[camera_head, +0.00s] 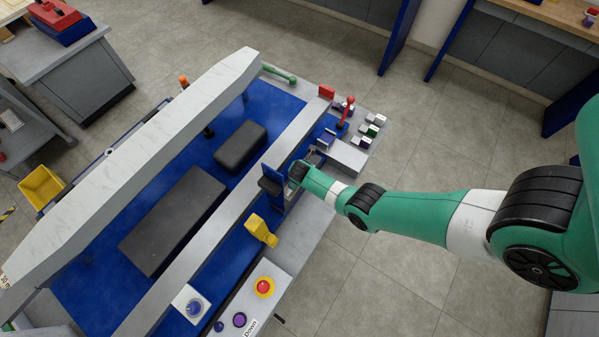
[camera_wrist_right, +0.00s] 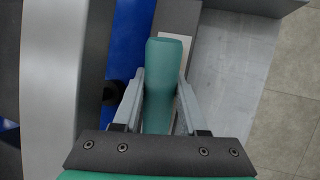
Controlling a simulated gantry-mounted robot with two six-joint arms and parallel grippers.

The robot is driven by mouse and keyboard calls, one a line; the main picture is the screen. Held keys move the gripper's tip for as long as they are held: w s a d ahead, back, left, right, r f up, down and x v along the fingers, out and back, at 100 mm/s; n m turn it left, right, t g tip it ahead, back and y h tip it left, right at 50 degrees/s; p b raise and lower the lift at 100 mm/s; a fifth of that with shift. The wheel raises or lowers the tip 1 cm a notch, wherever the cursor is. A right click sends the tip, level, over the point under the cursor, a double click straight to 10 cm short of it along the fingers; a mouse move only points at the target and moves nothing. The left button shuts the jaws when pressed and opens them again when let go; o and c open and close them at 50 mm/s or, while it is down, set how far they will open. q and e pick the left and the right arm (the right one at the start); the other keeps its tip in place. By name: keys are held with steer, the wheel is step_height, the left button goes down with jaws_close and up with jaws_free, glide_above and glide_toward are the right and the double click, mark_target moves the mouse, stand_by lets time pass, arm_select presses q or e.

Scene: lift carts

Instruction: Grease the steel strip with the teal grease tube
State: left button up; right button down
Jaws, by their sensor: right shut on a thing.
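The teal grease tube (camera_wrist_right: 172,58) is between the two fingers of my right gripper (camera_wrist_right: 161,78) in the right wrist view. The gripper is shut on it, and the tube's far end sticks out past the fingertips. A pale flat strip (camera_wrist_right: 187,42), perhaps the steel strip, shows partly behind the tube's upper right side; I cannot tell whether they touch. In the head view my right gripper (camera_head: 290,184) is over the right side of the lift cart, and the tube cannot be made out there. My left gripper is not in view.
Long grey beams (camera_head: 215,95) run along the blue lift bed (camera_head: 190,165). A dark block (camera_head: 240,146) lies on the bed. A yellow piece (camera_head: 262,231) and a red button (camera_head: 264,286) are nearby. Small parts and a red-handled lever (camera_head: 347,108) stand beyond the gripper.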

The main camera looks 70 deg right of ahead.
mark_target(314, 157)
steer(key=shift+d+f, duration=0.1)
steer(key=shift+d, duration=0.5)
steer(key=shift+s+d, duration=0.3)
steer(key=shift+d, duration=0.55)
steer(key=shift+d+b, duration=0.45)
steer(key=shift+d, duration=0.05)
steer(key=shift+s+d, duration=0.3)
steer(key=shift+d, duration=0.65)
steer(key=shift+s+d+b, duration=0.1)
steer(key=shift+d+b, duration=0.35)
steer(key=shift+d, duration=0.2)
steer(key=shift+s+d, duration=0.25)
steer(key=shift+d, duration=0.5)
steer(key=shift+d+b, duration=0.5)
steer(key=shift+d, duration=0.1)
steer(key=shift+s+d, duration=0.3)
steer(key=shift+d, duration=0.55)
steer(key=shift+d+f+b, duration=0.1)
steer(key=shift+d+b, duration=0.4)
steer(key=shift+b, duration=0.1)
steer(key=shift+s+d+b, duration=0.3)
steer(key=shift+d+b, duration=0.05)
steer(key=shift+d, duration=0.6)
steer(key=shift+d+b, duration=0.25)
steer(key=shift+b, duration=0.15)
steer(key=shift+f, duration=0.1)
steer(key=shift+d, duration=0.1)
